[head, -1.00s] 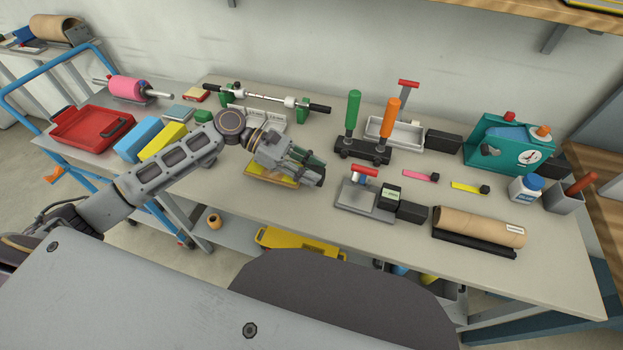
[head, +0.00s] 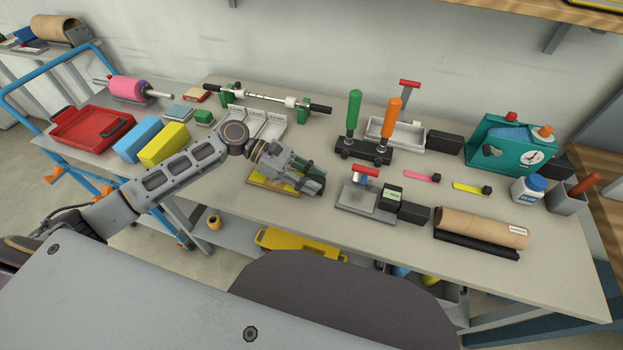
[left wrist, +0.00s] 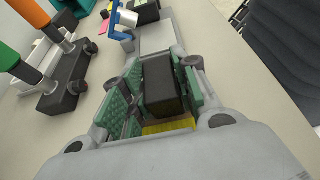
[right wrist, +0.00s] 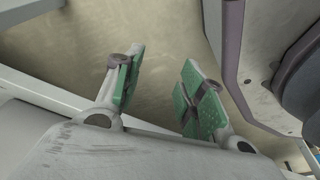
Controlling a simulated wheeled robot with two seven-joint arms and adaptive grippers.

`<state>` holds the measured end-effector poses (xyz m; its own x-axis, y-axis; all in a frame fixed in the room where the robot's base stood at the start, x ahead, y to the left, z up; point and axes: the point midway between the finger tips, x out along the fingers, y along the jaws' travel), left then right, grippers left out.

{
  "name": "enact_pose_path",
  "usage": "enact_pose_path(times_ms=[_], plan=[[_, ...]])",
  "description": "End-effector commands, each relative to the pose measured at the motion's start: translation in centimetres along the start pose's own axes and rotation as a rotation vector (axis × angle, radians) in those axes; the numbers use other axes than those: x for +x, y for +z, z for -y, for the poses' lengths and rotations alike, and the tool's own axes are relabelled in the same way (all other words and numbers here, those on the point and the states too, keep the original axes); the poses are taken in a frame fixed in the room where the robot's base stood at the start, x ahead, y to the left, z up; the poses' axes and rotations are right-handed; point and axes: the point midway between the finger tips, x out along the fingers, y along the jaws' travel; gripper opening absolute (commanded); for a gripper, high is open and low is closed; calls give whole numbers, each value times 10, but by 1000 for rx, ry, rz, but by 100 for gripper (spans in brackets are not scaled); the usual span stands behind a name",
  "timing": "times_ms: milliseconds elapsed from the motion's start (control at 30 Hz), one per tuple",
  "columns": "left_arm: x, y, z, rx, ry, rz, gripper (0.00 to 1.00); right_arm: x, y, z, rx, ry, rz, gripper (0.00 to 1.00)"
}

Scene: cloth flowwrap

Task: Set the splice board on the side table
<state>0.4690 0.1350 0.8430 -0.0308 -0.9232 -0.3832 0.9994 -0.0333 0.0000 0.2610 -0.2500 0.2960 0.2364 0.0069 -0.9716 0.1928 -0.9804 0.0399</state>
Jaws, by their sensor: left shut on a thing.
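The splice board (head: 268,187), as I take it, is a flat yellow board on the workbench, left of the grey press. A dark block (left wrist: 162,85) stands on it. My left gripper (head: 312,183) covers much of the board in the head view. In the left wrist view its green-padded fingers are shut on the dark block, with a yellow strip of board just below. I cannot tell whether the board touches the bench. My right gripper (right wrist: 158,90) shows only in its wrist view, open with nothing between the fingers. I cannot tell which surface is the side table.
At the left, a surface holds a red tray (head: 90,128), a blue block (head: 138,139) and a yellow block (head: 162,145). The grey press (head: 365,200) is close right of my left gripper. The bench in front of the board is clear. A wooden surface (head: 598,165) lies far right.

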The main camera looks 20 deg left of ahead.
Motion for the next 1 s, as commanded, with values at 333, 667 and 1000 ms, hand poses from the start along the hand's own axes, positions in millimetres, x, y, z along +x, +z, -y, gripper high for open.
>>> enact_pose_path(times_ms=[333, 667, 1000], plan=[[1, -1, 0, 0, 0, 0, 3, 3, 18, 1, -1, -1, 13, 40], [1, -2, 0, 0, 0, 0, 52, 4, 16, 0, -1, 0, 12, 40], [0, -1, 0, 0, 0, -1, 52, 4, 9, 4, 2, -4, 6, 40]])
